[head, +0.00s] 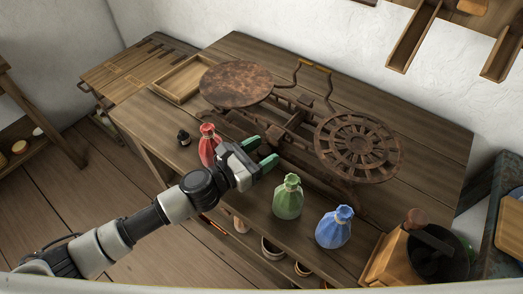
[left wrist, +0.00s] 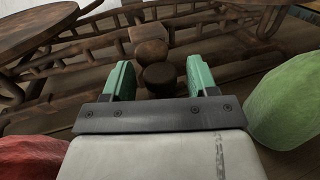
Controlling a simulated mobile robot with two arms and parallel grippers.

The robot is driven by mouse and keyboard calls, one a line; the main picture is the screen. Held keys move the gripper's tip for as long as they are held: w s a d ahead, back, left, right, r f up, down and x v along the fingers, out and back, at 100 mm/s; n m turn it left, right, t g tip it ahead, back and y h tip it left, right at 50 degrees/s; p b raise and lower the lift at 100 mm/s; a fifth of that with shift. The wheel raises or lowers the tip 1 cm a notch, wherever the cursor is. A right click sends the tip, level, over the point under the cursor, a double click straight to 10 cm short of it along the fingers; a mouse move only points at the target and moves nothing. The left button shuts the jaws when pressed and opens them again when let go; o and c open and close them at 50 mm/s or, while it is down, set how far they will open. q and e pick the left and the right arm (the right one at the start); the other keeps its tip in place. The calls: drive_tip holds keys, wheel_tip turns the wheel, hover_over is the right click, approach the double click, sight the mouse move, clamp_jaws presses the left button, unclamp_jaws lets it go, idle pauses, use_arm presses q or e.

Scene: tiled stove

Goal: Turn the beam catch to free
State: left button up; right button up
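A rusty balance scale stands on the wooden table, with a solid round pan (head: 238,84) at left and a spoked pan (head: 357,146) at right. Its beam and frame (head: 297,112) lie between them. My left gripper (head: 268,151) is open at the near side of the scale, its green fingers pointing at the frame. In the left wrist view a dark round knob (left wrist: 160,77), seemingly the beam catch, shows between the fingers, with a brown rounded piece (left wrist: 151,52) behind it. I cannot tell whether the fingers touch the knob. My right gripper is out of view.
A red bag (head: 207,146) stands just left of the gripper. A green bag (head: 288,197) and a blue bag (head: 335,227) stand to its right. A small dark weight (head: 183,138) and a wooden tray (head: 184,80) are further left. A wooden grinder (head: 392,262) stands front right.

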use_arm(q)
drive_tip(key=b+v, duration=0.1)
drive_tip(key=v, duration=0.9)
drive_tip(key=shift+s+a+b, duration=0.2)
drive_tip(key=shift+s+b, duration=0.05)
drive_tip(key=shift+b, duration=0.1)
drive_tip(key=shift+a, duration=0.1)
drive_tip(key=shift+o, duration=0.2)
